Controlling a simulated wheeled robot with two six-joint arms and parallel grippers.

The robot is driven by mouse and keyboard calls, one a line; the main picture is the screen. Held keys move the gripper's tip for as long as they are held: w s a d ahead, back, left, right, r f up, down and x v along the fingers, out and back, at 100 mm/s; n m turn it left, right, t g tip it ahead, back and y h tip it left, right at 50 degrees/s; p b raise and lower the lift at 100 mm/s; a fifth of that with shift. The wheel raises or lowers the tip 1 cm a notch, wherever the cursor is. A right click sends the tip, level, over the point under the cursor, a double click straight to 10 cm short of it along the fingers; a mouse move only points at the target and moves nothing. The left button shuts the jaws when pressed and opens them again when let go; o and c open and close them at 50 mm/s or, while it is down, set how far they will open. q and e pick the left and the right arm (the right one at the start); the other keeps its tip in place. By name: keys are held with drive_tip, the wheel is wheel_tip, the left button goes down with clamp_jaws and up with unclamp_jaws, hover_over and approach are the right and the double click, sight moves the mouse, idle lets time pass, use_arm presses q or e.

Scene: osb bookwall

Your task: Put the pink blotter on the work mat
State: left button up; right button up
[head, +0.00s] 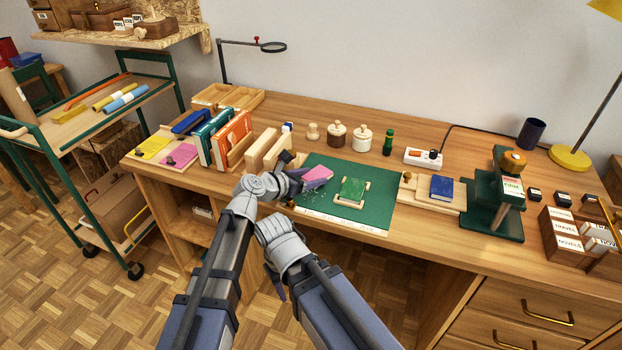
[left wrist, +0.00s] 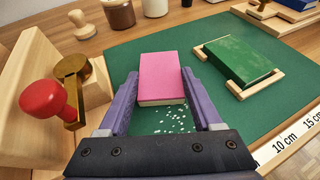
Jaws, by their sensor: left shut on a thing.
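The pink blotter (head: 318,174), a flat pink block with a pale near edge, is between the fingers of my left gripper (head: 306,180). In the left wrist view the blotter (left wrist: 161,75) lies between both purple fingers, over the green work mat (left wrist: 125,52). I cannot tell whether it touches the mat. The mat (head: 375,213) lies on the desk and has a ruler strip along its front edge. A green book (head: 352,190) in a wooden cradle sits on it. Only a purple tip of my right gripper (head: 280,291) shows, below the desk edge.
Books and wooden blocks (head: 265,148) stand left of the mat. A red-knobbed tool (left wrist: 42,98) is close to my left gripper. Jars (head: 361,139) stand behind the mat, and a blue book (head: 441,187) lies to its right. White specks (left wrist: 175,122) lie on the mat.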

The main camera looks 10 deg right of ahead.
use_arm(q)
drive_tip(key=shift+f, duration=0.2)
drive_tip(key=o, duration=1)
drive_tip(key=shift+o, duration=0.2)
drive_tip(key=shift+r, duration=0.2)
drive_tip(key=shift+s+a+r+p, duration=0.15)
drive_tip(key=shift+a+r+p, duration=0.05)
drive_tip(key=shift+a+p, duration=0.1)
drive_tip(key=p+v, duration=0.4)
drive_tip(key=v, duration=0.6)
drive_tip(key=shift+s+r, duration=0.1)
drive_tip(key=shift+s, duration=0.05)
drive_tip(key=shift+s+a+r, duration=0.15)
drive_tip(key=shift+s+a, duration=0.1)
drive_tip(key=shift+a, duration=0.2)
